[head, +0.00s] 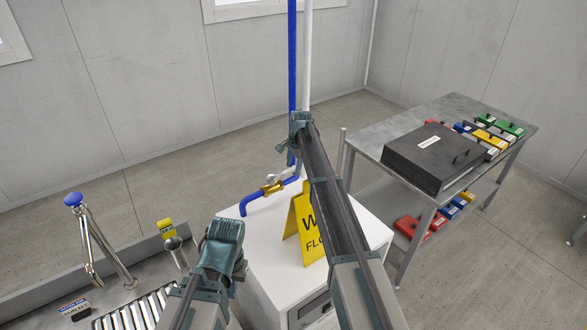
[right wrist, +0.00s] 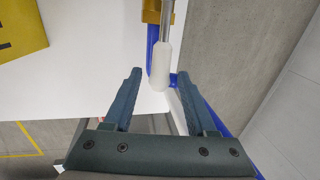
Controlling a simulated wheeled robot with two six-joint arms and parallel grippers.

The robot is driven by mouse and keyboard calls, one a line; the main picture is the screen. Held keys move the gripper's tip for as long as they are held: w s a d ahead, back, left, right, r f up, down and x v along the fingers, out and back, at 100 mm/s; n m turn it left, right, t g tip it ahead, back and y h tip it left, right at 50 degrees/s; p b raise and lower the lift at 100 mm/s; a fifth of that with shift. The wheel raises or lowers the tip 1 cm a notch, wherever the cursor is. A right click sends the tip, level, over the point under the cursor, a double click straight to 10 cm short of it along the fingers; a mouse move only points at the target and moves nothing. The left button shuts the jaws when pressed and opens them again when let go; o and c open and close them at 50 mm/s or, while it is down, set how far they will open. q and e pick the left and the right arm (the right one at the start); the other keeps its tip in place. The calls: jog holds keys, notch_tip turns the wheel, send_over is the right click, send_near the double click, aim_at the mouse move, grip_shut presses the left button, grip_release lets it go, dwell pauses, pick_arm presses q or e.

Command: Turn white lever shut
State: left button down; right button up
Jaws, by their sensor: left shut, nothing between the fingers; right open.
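The white lever (right wrist: 161,64) is a white sleeve on a metal stem that comes out of a brass valve (right wrist: 152,12). In the head view the brass valve (head: 272,188) sits in a blue pipe over the white cabinet; the lever shows small beside it, partly hard to make out. My right gripper (right wrist: 159,82) is open, its fingers on either side of the lever's free end in the right wrist view; I cannot tell whether they touch it. In the head view my right gripper (head: 298,122) is above the valve. My left gripper (head: 226,226) is shut and empty, left of the cabinet's front.
A yellow sign (head: 302,222) stands on the white cabinet (head: 270,260) beside my right arm. A blue pipe (head: 292,60) rises behind. At right a metal table (head: 440,110) holds a black case (head: 435,155). At left is a bench with a blue-knobbed faucet (head: 85,230).

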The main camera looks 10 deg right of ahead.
grip_shut()
dwell(1.3)
